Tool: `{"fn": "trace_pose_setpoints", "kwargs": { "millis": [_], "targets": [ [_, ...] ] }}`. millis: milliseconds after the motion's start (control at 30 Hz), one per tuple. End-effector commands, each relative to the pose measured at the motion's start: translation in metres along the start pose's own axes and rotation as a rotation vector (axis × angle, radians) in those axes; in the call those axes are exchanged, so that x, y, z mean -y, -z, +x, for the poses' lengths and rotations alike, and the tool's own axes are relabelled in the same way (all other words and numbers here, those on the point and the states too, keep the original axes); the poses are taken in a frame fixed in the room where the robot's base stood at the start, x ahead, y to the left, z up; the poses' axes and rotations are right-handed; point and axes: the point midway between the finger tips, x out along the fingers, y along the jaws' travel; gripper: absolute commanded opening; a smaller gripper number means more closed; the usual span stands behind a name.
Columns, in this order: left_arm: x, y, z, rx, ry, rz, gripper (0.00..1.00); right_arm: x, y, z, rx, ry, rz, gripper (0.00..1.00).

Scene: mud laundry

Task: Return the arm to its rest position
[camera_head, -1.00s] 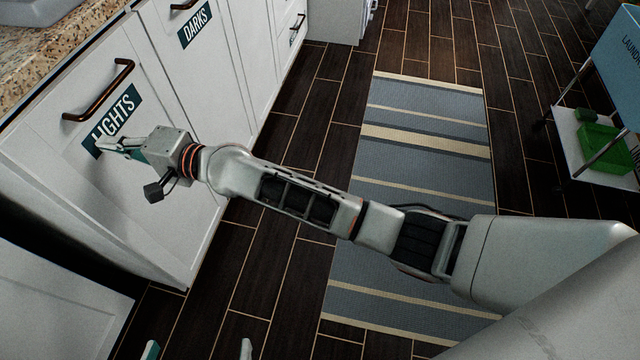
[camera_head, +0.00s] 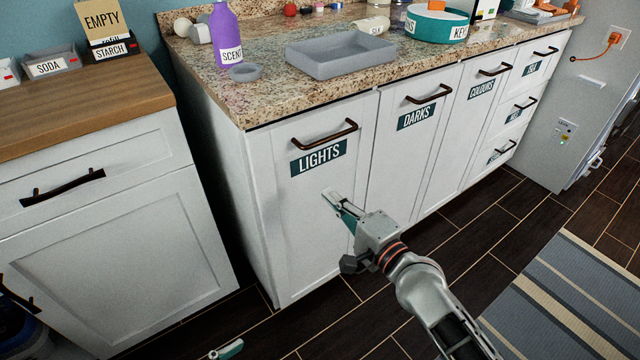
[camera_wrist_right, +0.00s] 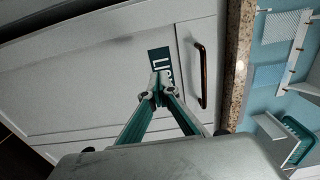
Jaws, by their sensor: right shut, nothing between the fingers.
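My right gripper (camera_head: 332,197) is shut and empty. It is in front of the white LIGHTS cabinet door (camera_head: 300,230), below the LIGHTS label (camera_head: 318,158) and the dark bar handle (camera_head: 324,134). I cannot tell whether the fingertips touch the door. In the right wrist view the closed fingertips (camera_wrist_right: 160,86) cover part of the label, with the handle (camera_wrist_right: 201,75) to their right. The right arm reaches in from the lower right.
A granite counter (camera_head: 275,95) above the doors holds a grey tray (camera_head: 340,55), a purple SCENT bottle (camera_head: 226,35) and a teal round container (camera_head: 436,22). A wood-topped cabinet (camera_head: 80,110) stands left. Dark floor and a striped rug (camera_head: 560,300) lie clear at right.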

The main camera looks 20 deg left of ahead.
Motion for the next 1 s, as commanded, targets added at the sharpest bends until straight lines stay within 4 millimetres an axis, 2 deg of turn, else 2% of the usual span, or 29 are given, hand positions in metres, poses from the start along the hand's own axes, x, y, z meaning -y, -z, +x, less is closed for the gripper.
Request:
{"fn": "trace_pose_setpoints", "kwargs": {
  "millis": [33, 200, 533, 667, 767, 1000],
  "targets": [
    [0.003, -0.002, -0.001, 0.008, 0.003, 0.014, 1.0, 0.003, 0.001, -0.01, -0.001, 0.0, -0.005, 0.0],
    [0.004, -0.009, -0.003, 0.024, 0.001, 0.029, 1.0, 0.0, 0.001, -0.032, -0.001, -0.002, -0.001, 0.0],
    [0.004, -0.017, -0.004, 0.039, 0.003, 0.029, 1.0, -0.005, -0.001, -0.043, -0.002, -0.004, -0.002, 0.0],
    [0.005, -0.013, -0.004, 0.034, 0.005, 0.026, 1.0, -0.016, -0.012, -0.058, -0.015, -0.01, -0.048, 0.0],
    [0.005, -0.009, -0.004, 0.027, 0.008, 0.025, 1.0, -0.032, -0.025, -0.082, -0.04, -0.024, -0.129, 0.0],
    [0.006, 0.0, -0.002, 0.009, 0.012, 0.024, 1.0, -0.069, -0.053, -0.161, -0.128, -0.109, -0.404, 0.0]
  ]
}}
